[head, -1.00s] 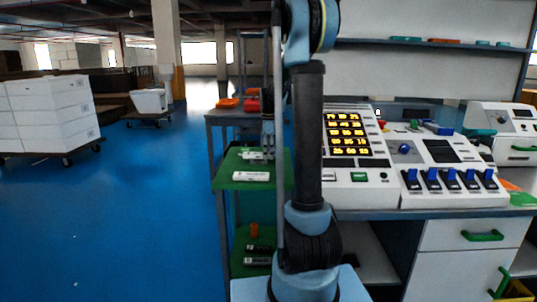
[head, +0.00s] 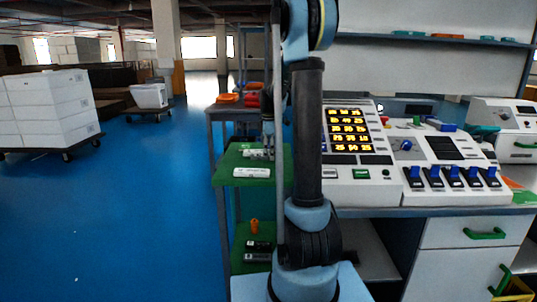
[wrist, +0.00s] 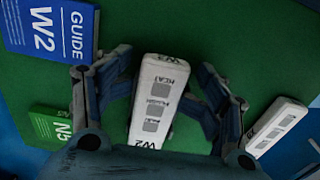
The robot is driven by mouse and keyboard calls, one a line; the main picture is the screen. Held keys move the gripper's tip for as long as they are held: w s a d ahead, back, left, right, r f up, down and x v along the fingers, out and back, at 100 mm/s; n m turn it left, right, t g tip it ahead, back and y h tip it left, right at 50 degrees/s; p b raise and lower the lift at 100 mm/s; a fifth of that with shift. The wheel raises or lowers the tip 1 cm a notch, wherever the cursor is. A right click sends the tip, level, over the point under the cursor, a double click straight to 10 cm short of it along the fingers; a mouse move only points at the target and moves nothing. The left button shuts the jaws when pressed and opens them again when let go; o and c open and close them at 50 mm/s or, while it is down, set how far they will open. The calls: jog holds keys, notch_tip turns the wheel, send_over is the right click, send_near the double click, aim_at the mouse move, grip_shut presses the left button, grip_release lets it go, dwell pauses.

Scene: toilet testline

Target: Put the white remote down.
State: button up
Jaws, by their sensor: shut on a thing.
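In the wrist view a white remote (wrist: 157,98) with grey buttons and dark lettering lies between the two fingers of my gripper (wrist: 163,105). The fingers are shut on its sides, and my gripper's palm hides its near end. A green shelf surface (wrist: 200,30) lies below it. In the head view my gripper (head: 268,143) points down over the green shelf (head: 228,168), partly hidden by my arm. The held remote shows there as a small pale shape (head: 256,153). I cannot tell whether it touches the shelf.
A second white remote (wrist: 277,126) lies right of my gripper; it also shows at the shelf front (head: 251,172). A blue guide box (wrist: 50,28) and a green box (wrist: 52,124) lie to the left. A control console (head: 410,155) stands to the right.

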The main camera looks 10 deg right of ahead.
jog(key=shift+s+r, duration=0.25)
jog(key=shift+r, duration=0.05)
jog(key=shift+r, duration=0.1)
dwell(0.3)
notch_tip(320, 180, up, 12)
jog(key=s+m, duration=0.4)
jog(key=s, duration=0.7)
jog(key=s+f+m+t, duration=0.1)
jog(key=s+f+m, duration=0.5)
jog(key=s, duration=0.8)
jog(key=s+f+m+t, duration=0.1)
jog(key=s+f+m, duration=0.4)
jog(key=s+f, duration=0.8)
jog(key=shift+s+f+m, duration=0.15)
jog(key=shift+s+m, duration=0.25)
jog(key=shift+s, duration=0.05)
